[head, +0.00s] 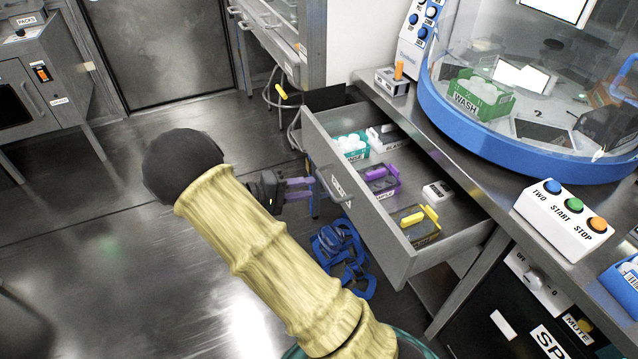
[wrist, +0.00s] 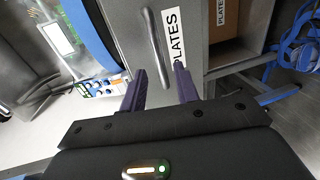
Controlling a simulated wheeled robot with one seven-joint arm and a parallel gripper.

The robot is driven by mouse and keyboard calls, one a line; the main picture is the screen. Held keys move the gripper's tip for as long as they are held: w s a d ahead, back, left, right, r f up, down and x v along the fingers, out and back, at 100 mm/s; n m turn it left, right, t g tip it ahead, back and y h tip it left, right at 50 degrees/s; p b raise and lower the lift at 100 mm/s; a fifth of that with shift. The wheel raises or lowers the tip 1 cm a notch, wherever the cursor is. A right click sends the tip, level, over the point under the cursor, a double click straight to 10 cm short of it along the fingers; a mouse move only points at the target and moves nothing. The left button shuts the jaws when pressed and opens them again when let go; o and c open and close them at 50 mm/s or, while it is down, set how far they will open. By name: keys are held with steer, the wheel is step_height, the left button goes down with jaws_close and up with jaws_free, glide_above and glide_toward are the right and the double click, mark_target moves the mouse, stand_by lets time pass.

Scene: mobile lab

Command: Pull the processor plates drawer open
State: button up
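The grey processor plates drawer (head: 372,215) stands pulled out from under the counter in the head view. Its front bears a bar handle (head: 338,187) and a label; in the wrist view the label (wrist: 172,35) reads PLATES beside the handle (wrist: 153,42). My gripper (head: 312,187) is in front of the drawer front, close to the handle. In the wrist view its purple fingers (wrist: 161,72) are apart, with the handle's near end in line with the gap between them. I see no grip on the handle; whether a finger touches it I cannot tell.
The counter (head: 440,140) carries a blue-rimmed machine (head: 530,165) and a button box (head: 563,222). Floor at left is clear.

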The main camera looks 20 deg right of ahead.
steer(key=p+v, duration=0.1)
steer(key=v, duration=0.9)
steer(key=shift+a, duration=0.4)
steer(key=s+d+g+y, duration=0.3)
steer(key=s+d+y, duration=0.3)
steer(key=s+y, duration=0.15)
steer(key=s+r+t+y, duration=0.45)
steer(key=s+y, duration=0.35)
steer(key=s, duration=0.2)
step_height(320, 180, up, 29)
steer(key=p, duration=3)
steer(key=shift+w+d, duration=0.2)
steer(key=shift+d, duration=0.1)
